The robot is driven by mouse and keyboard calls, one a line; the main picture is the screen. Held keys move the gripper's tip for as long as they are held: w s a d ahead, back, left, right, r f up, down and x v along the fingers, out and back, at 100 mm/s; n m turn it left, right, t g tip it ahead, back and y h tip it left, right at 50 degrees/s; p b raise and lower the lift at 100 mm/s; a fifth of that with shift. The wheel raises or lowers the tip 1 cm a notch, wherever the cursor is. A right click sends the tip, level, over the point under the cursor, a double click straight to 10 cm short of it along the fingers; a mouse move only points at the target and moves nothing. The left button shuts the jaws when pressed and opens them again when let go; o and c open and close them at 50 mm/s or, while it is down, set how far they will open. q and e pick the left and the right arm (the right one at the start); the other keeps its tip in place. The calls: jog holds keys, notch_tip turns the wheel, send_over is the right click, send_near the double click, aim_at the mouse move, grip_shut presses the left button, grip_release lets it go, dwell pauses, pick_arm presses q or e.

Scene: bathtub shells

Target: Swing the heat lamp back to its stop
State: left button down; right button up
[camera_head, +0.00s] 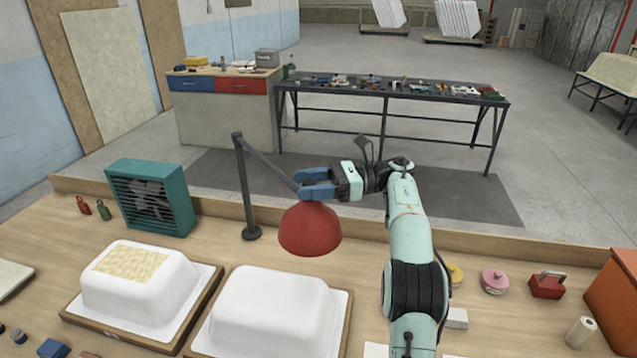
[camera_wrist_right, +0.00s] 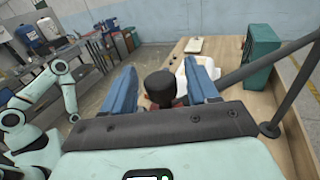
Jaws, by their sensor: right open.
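The heat lamp has a red dome shade (camera_head: 310,232) hanging from a dark arm on a dark upright post (camera_head: 243,190). The shade hangs just beyond the white tub shell in the middle. My right gripper (camera_head: 303,183) is open at the top of the shade, its blue fingers reaching in from the right. In the right wrist view, the lamp's black cap (camera_wrist_right: 160,87) stands between the two open fingers (camera_wrist_right: 168,82); I cannot tell whether they touch it. My left arm (camera_wrist_right: 62,85) shows at the left there, its gripper too small to read.
Two white tub shells (camera_head: 140,290) (camera_head: 268,308) sit on wooden boards. A teal fan (camera_head: 150,197) stands left of the post. A red box (camera_head: 547,285), a pink round item (camera_head: 494,281) and an orange box (camera_head: 612,300) are at the right. A raised edge runs along the bench's back.

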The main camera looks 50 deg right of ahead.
pick_arm(q)
jog(key=shift+w+r+p, duration=0.95)
jog(key=shift+w+r, duration=0.15)
jog(key=shift+r, duration=0.2)
pick_arm(e)
jog(key=v, duration=1.2)
